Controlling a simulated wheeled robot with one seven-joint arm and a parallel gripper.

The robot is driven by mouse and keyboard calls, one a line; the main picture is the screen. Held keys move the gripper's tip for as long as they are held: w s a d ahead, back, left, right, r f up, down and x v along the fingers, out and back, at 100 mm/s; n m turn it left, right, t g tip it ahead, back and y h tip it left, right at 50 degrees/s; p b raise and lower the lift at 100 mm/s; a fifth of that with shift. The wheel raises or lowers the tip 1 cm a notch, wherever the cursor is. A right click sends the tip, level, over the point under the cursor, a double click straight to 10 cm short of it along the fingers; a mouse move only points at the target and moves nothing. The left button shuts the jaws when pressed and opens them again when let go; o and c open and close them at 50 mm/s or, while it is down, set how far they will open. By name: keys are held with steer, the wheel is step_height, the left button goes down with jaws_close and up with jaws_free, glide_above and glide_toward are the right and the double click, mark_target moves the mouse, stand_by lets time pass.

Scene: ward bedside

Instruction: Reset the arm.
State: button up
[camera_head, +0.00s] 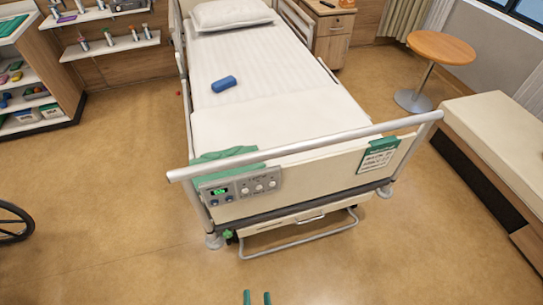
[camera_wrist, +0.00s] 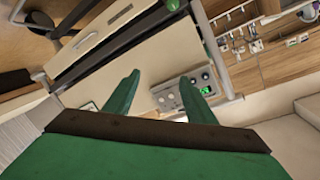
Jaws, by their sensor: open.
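My gripper (camera_head: 257,298) shows at the bottom edge of the head view as two green fingertips with a gap between them. In the wrist view my gripper (camera_wrist: 158,92) is open, with two green fingers apart and nothing between them. The fingers point toward the foot end of the bed, where the control panel (camera_wrist: 184,92) shows behind the right finger. In the head view my gripper is in front of the bed's footboard (camera_head: 318,180), apart from it. The rest of my arm is out of the head view.
The bed (camera_head: 255,115) stands in the middle with a blue object (camera_head: 223,84) on it. A shelf unit (camera_head: 62,95) and a wheel (camera_head: 12,222) are at left. A round table (camera_head: 441,47) and a bench (camera_head: 505,125) are at right. The floor before the bed is clear.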

steer(key=s+d+r+n+h, duration=0.1)
steer(key=s+d+r+n, duration=0.1)
steer(key=r, duration=0.8)
steer(key=s+d+r+n+h, duration=0.1)
steer(key=s+d+r+n, duration=0.1)
steer(key=s+r, duration=0.3)
step_height(320, 180, up, 5)
steer(key=shift+s+d+f+n, duration=0.15)
steer(key=shift+d+n, duration=0.05)
steer(key=shift+n, duration=0.6)
